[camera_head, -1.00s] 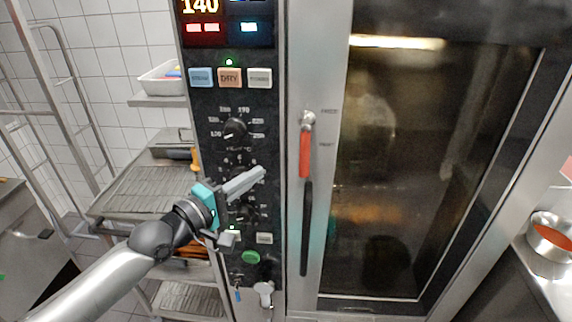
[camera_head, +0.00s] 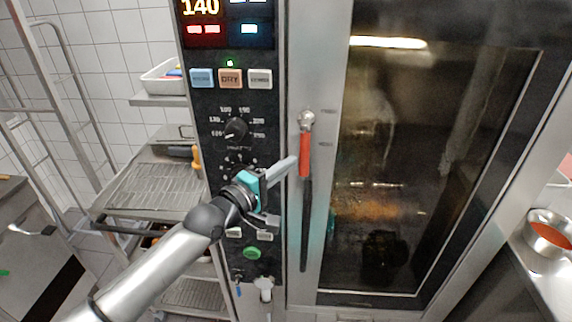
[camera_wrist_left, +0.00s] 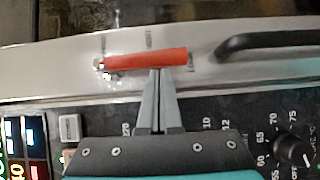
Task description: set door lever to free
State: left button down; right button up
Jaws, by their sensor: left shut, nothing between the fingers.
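The door lever (camera_head: 305,148) has a red grip and a silver pivot at its top, and hangs straight down on the oven door's left frame. In the left wrist view the red lever (camera_wrist_left: 146,59) lies across the picture. My left gripper (camera_head: 293,162) is shut and empty, its tips just left of the lever's lower red part. In the left wrist view the fingertips (camera_wrist_left: 157,72) reach the lever's edge; whether they touch it I cannot tell. Small marks beside the lever are too blurred to read. My right gripper is not in view.
The control panel (camera_head: 230,105) with knobs and buttons stands left of the lever, behind my left arm. A black door handle (camera_head: 306,230) runs below the lever. The glass oven door (camera_head: 420,170) is shut. A steel counter with a pan (camera_head: 549,243) is at right.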

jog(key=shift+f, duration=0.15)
pick_arm(q)
jog(key=shift+d+f+n+b, duration=0.1)
jog(key=shift+d+n+b, duration=0.2)
jog(key=shift+b, duration=0.15)
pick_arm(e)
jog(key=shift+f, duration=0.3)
